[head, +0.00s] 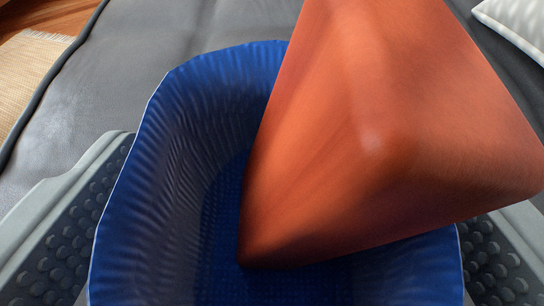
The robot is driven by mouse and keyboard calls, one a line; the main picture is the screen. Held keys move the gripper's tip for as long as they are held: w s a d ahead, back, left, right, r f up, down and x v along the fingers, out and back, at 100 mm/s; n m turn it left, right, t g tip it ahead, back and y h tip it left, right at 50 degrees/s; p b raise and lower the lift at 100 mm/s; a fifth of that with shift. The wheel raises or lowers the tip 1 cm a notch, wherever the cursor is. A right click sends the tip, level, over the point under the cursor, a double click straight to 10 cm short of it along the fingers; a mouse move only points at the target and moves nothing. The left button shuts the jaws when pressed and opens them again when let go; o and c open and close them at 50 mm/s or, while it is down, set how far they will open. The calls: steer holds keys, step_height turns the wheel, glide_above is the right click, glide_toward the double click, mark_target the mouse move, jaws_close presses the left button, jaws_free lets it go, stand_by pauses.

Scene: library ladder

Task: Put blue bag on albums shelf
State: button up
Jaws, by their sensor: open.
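The blue bag (175,150) fills the lower middle of the head view, its open mouth facing me. It has pleated sides and a textured bottom. A large orange-brown block-like object (390,130) sticks up out of it, tilted, and hides much of the bag's right side. My gripper (290,235) is open, with one grey studded finger at the left of the bag and the other at the right, partly hidden. I cannot tell whether the fingers touch the bag. No albums shelf is in view.
The bag is over a dark grey cushioned surface (165,45), like a sofa seat. A white cushion (520,22) is at the top right. A beige rug (32,75) and wooden floor (45,14) show at the top left, past the seat's edge.

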steer(key=c, duration=1.2)
steer(key=shift+r, duration=0.1)
